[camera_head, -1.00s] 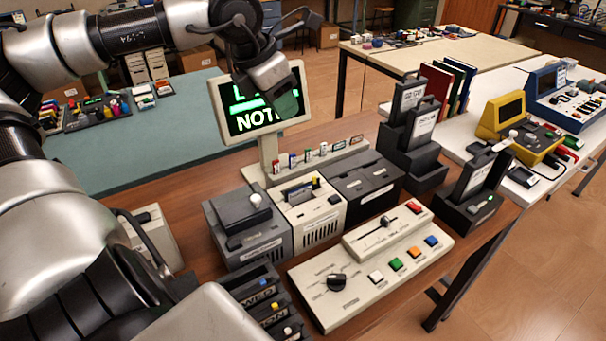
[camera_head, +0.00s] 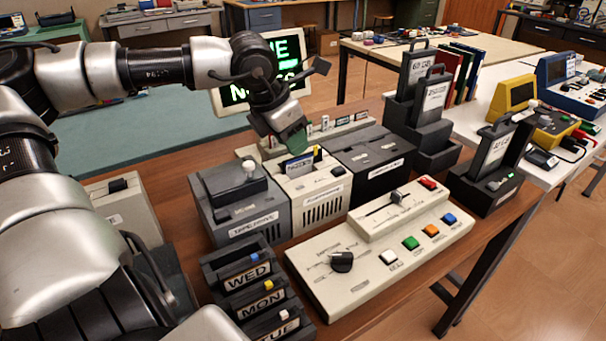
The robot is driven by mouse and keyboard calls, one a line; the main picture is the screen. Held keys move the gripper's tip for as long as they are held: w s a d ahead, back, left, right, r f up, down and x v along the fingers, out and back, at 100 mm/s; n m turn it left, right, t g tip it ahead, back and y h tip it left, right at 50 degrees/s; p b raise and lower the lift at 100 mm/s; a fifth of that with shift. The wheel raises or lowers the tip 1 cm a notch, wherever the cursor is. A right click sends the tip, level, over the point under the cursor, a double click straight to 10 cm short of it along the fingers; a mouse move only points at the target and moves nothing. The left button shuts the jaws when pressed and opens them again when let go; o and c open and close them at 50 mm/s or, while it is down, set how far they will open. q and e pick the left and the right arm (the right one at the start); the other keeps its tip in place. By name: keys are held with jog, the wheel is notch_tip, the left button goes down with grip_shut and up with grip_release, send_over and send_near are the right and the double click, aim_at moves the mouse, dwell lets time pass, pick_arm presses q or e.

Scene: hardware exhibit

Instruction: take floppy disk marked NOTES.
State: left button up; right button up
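A blue floppy disk (camera_head: 297,166) with a pale label stands partly out of the slot of the beige drive unit (camera_head: 318,195); its lettering is too small to read surely. My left gripper (camera_head: 291,138) is just above and behind this disk, pointing down, seemingly apart from it. Its dark greenish tips are seen edge-on, so I cannot tell if they are open or shut. A monitor (camera_head: 232,97) with green lettering stands behind, partly covered by my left arm. My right gripper is not in view.
In front are a control panel (camera_head: 330,275) with coloured buttons and a slotted holder (camera_head: 250,285) marked WED, MON, TUE. Tall black holders (camera_head: 420,130) stand at the right.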

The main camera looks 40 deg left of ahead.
aim_at(300, 157)
pick_arm(q)
jog(key=shift+x, duration=2.7)
jog(key=shift+a, duration=0.15)
grip_shut()
